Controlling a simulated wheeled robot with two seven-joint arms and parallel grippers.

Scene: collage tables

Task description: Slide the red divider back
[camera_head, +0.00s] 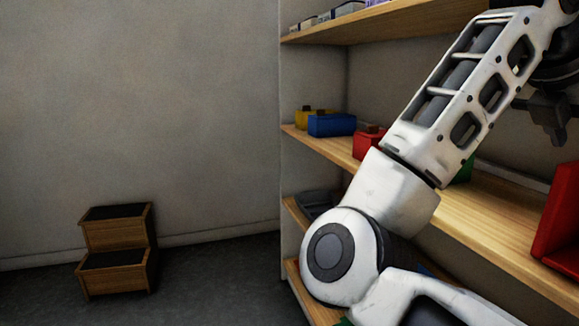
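A red upright piece (560,222), which looks like the red divider, stands on the middle shelf at the right edge of the head view and is cut off by the frame. My white arm with its elbow low in the picture looks like the left one. Its dark gripper (553,128) hangs at the upper right, above the middle shelf and apart from the red piece in the picture. Its fingers are partly cut off, so their opening is unclear. My other gripper is out of view.
The wooden middle shelf (490,213) holds a yellow box (312,119), a blue box (331,125), a red box (366,143) and a partly hidden green one (464,171). The upper shelf (390,18) is above. A wooden step stool (117,250) stands at left on open floor.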

